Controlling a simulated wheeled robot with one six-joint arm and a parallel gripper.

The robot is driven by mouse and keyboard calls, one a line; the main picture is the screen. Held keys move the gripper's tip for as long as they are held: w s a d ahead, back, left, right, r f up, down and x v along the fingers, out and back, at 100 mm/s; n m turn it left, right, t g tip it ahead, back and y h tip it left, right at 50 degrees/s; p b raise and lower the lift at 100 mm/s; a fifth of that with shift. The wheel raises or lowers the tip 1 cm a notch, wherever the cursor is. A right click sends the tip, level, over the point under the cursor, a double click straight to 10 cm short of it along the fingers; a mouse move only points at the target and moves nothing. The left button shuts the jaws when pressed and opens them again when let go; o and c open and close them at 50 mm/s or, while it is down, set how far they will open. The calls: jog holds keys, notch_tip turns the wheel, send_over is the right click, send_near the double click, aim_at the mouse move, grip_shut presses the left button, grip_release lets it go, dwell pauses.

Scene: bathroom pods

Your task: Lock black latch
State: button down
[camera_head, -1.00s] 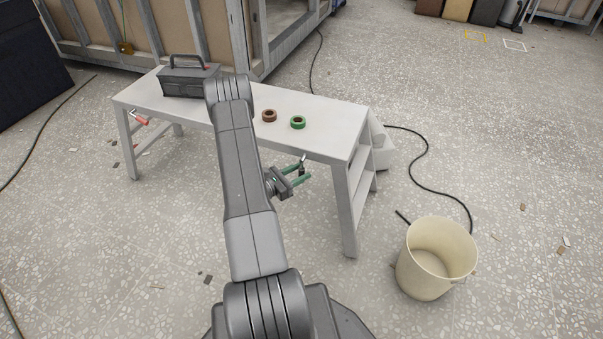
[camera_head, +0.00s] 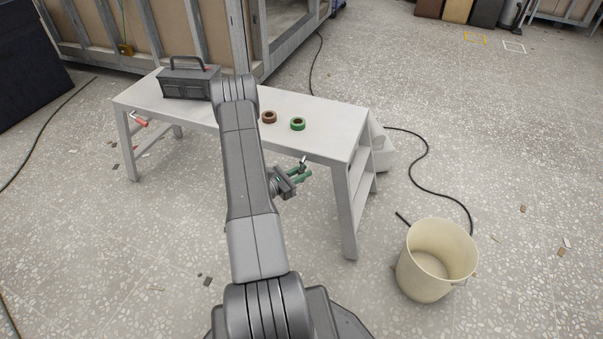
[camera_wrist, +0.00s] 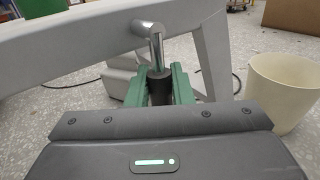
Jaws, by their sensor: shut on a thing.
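The black latch (camera_wrist: 159,88) has a dark grip on a bent silver bar (camera_wrist: 150,42) at the front edge of the white table. My gripper (camera_head: 299,174) is at the table's front right, below the tabletop. In the wrist view its two green fingers (camera_wrist: 159,84) are closed on the dark grip, one on each side. The grip's lower end is hidden behind my gripper's body. In the head view the silver bar (camera_head: 304,161) shows just above the fingers, and the dark grip is mostly covered by them.
The white table (camera_head: 330,128) carries a dark toolbox (camera_head: 188,83), a brown tape roll (camera_head: 269,117) and a green tape roll (camera_head: 298,123). A red-handled latch (camera_head: 140,121) is at its left front. A beige bucket (camera_head: 434,262) stands on the floor at right. A black cable lies behind it.

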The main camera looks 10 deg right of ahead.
jog(key=shift+a, duration=0.1)
jog(key=shift+w+a+r+m+y+b, duration=0.15)
jog(key=shift+w+a+m+y+b, duration=0.2)
jog(key=shift+m+y, duration=0.45)
jog(key=shift+w+a+r+m+y+b, duration=0.2)
jog(key=shift+a+m+y+b, duration=0.3)
jog(key=shift+m, duration=0.5)
jog(key=shift+w+a+r+m+y+b, duration=0.15)
jog(key=shift+w+a+m+y+b, duration=0.1)
jog(key=shift+m+y+b, duration=0.45)
jog(key=shift+y, duration=0.3)
jog(key=c, duration=1.3)
grip_release()
jog(key=shift+r+p, duration=0.1)
jog(key=shift+p, duration=0.25)
